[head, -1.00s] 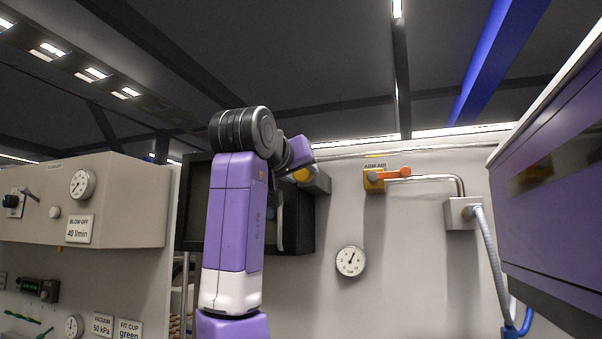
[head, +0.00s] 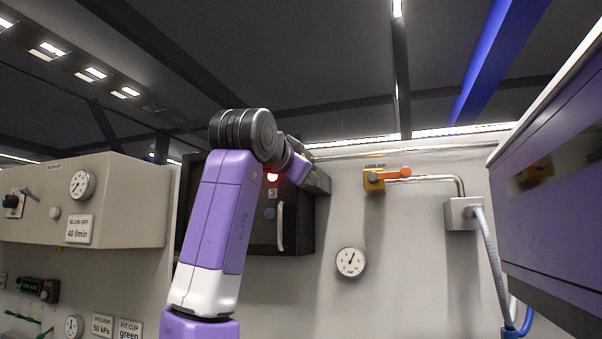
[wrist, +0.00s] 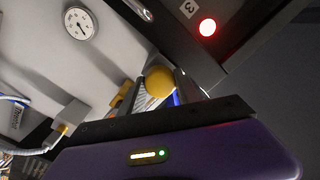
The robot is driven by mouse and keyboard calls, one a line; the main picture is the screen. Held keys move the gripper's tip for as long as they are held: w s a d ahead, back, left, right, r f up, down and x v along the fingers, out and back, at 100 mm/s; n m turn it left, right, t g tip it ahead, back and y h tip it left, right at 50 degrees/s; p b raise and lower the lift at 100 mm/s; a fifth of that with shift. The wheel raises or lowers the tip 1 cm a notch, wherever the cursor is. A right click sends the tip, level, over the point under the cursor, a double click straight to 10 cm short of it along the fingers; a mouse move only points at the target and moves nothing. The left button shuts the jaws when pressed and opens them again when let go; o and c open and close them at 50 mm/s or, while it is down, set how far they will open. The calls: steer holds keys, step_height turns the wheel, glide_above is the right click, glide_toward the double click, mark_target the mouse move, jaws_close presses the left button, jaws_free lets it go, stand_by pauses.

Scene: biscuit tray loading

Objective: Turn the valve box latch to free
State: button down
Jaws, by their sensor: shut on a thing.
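The valve box (head: 295,225) is a dark cabinet on the wall, marked 3, with a lit red lamp (head: 272,177) and a pale upright handle (head: 281,226) on its front. In the wrist view, a round yellow knob (wrist: 159,81), seemingly the latch's, sits by the box's edge. My gripper (wrist: 160,90) is shut on this knob, with a finger on each side. The lamp also shows in the wrist view (wrist: 208,27). In the head view my arm hides the knob, and the latch's angle cannot be told.
An orange-handled valve (head: 390,174) and its pipe are on the wall to the right, above a round gauge (head: 351,262). A beige panel (head: 120,200) stands at left. A purple cabinet (head: 560,210) juts in at right.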

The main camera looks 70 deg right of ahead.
steer(key=shift+m, duration=1.5)
steer(key=c, duration=0.9)
jaws_free()
steer(key=shift+o, duration=0.2)
steer(key=a+b, duration=0.2)
steer(key=a, duration=0.5)
steer(key=shift+s+a+b, duration=0.35)
steer(key=shift+a+b, duration=0.05)
